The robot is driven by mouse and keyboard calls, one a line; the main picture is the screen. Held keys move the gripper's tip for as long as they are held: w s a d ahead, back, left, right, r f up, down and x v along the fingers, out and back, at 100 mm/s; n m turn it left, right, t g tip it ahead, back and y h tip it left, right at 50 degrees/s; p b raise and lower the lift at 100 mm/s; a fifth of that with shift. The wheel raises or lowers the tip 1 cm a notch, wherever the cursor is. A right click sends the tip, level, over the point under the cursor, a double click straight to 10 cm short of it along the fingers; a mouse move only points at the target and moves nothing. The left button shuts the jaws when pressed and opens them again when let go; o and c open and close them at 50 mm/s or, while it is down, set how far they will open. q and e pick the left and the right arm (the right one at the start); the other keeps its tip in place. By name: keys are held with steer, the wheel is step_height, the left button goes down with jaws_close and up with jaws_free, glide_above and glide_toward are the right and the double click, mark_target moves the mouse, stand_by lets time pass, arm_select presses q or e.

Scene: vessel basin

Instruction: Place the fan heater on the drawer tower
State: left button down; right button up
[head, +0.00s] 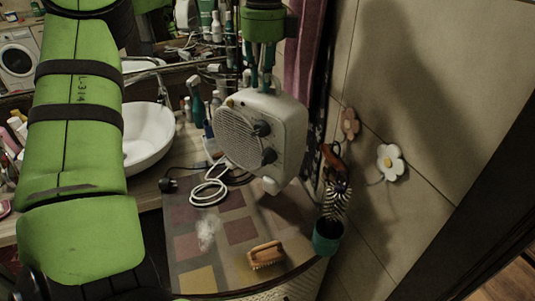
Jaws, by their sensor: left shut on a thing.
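The fan heater (249,140) is a white-grey box with a round-cornered grille and two dark knobs on its front. My left gripper (261,80) comes down from above and is shut on the heater's top edge. The heater hangs slightly tilted over the patterned counter end, and a shadow lies below it to the right. Its white cord (209,186) lies looped on the counter, with a black plug to the left. I cannot make out the drawer tower for certain. My right gripper is not in view.
A patterned surface (190,244) carries a wooden brush (267,255). A white basin (147,140) stands at the left. Bottles and a toothbrush stand behind the heater. A teal cup (327,237) with a brush and the tiled wall (440,90) bound the right side.

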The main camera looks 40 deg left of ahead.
mark_target(261, 90)
arm_select(q)
steer(key=f, duration=0.1)
steer(key=f+p, duration=0.1)
steer(key=f, duration=0.2)
steer(key=shift+s+a+f, duration=0.15)
steer(key=shift+a+f, duration=0.1)
steer(key=shift+f, duration=0.15)
steer(key=shift+f+p, duration=0.45)
steer(key=shift+f, duration=0.2)
step_height(261, 90, down, 4)
steer(key=shift+r+p, duration=0.2)
steer(key=shift+p, duration=0.45)
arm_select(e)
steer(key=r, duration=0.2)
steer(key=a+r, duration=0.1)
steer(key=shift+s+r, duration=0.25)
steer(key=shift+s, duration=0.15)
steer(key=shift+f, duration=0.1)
arm_select(q)
steer(key=c, duration=1.2)
jaws_free()
steer(key=shift+d+f, duration=0.1)
steer(key=shift+o, duration=0.2)
